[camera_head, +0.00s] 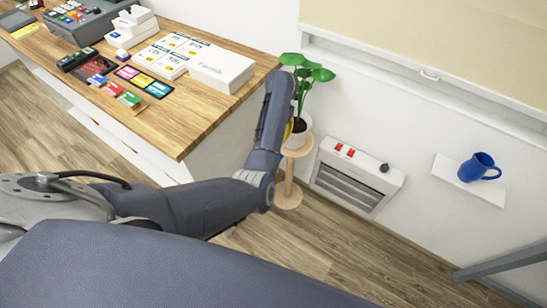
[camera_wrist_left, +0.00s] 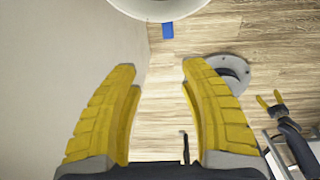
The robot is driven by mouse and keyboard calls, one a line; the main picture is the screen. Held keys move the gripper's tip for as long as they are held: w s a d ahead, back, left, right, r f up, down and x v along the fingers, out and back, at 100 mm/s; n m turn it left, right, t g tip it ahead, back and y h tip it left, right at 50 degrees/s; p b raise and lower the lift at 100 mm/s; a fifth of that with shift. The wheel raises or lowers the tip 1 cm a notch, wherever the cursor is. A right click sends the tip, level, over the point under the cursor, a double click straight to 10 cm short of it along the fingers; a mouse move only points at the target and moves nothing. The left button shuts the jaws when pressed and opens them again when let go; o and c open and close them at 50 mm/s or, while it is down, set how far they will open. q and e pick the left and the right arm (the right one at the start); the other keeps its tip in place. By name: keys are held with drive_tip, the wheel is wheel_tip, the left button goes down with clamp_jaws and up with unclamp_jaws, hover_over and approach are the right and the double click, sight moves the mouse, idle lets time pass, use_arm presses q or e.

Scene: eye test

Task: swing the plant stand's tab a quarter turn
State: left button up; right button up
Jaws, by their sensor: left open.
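The plant (camera_head: 309,72) stands in a white pot (camera_head: 297,134) on a pale wooden stand (camera_head: 288,193) beside the counter. A blue tab (camera_wrist_left: 168,30) shows in the left wrist view, at the lower edge of a pale round thing (camera_wrist_left: 158,10) cut off by the top. I cannot tell whether that is pot or stand. My left gripper (camera_wrist_left: 158,68) is open and empty, its yellow fingers apart, with the tab beyond the fingertips. In the head view my arm hides most of it; a yellow bit (camera_head: 287,131) shows by the pot. My right gripper (camera_wrist_left: 271,99) looks open, far off.
The wooden counter (camera_head: 215,105) with boxes and cards stands left of the stand. A heater (camera_head: 355,178) with red switches is on the wall to the right. A blue mug (camera_head: 478,168) sits on a small white shelf (camera_head: 446,172). Floor is clear before the heater.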

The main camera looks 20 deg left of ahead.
use_arm(q)
drive_tip(key=shift+h, duration=0.3)
drive_tip(key=f, duration=1.6)
drive_tip(key=shift+w+d+f, duration=0.15)
drive_tip(key=shift+d+f, duration=0.2)
drive_tip(key=shift+d, duration=0.05)
drive_tip(key=shift+o, duration=0.2)
clamp_jaws()
